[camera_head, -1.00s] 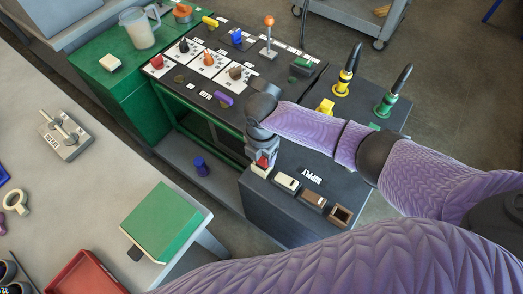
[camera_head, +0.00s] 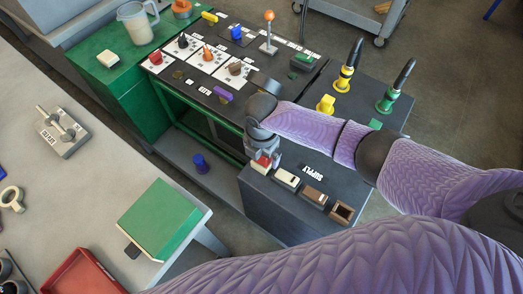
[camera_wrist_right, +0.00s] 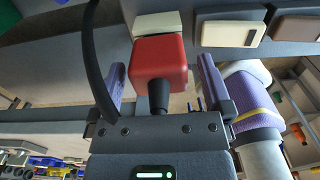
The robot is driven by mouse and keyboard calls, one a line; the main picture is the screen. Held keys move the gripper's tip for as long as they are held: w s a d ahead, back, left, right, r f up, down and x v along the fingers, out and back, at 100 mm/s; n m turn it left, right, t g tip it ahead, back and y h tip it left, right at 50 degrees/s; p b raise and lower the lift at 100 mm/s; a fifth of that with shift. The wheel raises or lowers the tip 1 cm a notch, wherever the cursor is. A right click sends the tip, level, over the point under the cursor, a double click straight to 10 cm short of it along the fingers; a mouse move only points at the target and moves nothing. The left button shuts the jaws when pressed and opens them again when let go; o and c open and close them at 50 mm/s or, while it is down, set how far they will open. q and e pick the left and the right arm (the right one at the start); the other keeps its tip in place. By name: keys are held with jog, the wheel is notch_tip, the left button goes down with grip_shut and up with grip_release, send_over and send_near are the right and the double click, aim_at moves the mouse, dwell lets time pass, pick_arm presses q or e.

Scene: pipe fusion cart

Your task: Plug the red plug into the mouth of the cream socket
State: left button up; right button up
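The red plug (camera_head: 263,161) sits against the cream socket (camera_head: 259,169) at the left end of the row on the dark supply block. In the right wrist view, the red plug (camera_wrist_right: 158,58) covers most of the cream socket (camera_wrist_right: 157,24), so its mouth and how deep the plug sits are hidden. My right gripper (camera_head: 264,154) is around the plug. In the wrist view its two fingers (camera_wrist_right: 160,75) stand either side of the plug, with narrow gaps showing. A black stem (camera_wrist_right: 158,97) extends from the plug toward the gripper body. My left gripper is not in view.
A slotted cream socket (camera_head: 286,179) and brown sockets (camera_head: 314,196) stand close to the right. A black cable (camera_wrist_right: 95,60) loops past the left finger. Yellow (camera_head: 345,76) and green (camera_head: 389,99) connectors stand behind my right arm.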

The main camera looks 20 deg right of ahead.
notch_tip(320, 180, up, 9)
jog(key=p, duration=0.3)
jog(key=shift+r+p, duration=0.3)
jog(key=shift+r, duration=0.15)
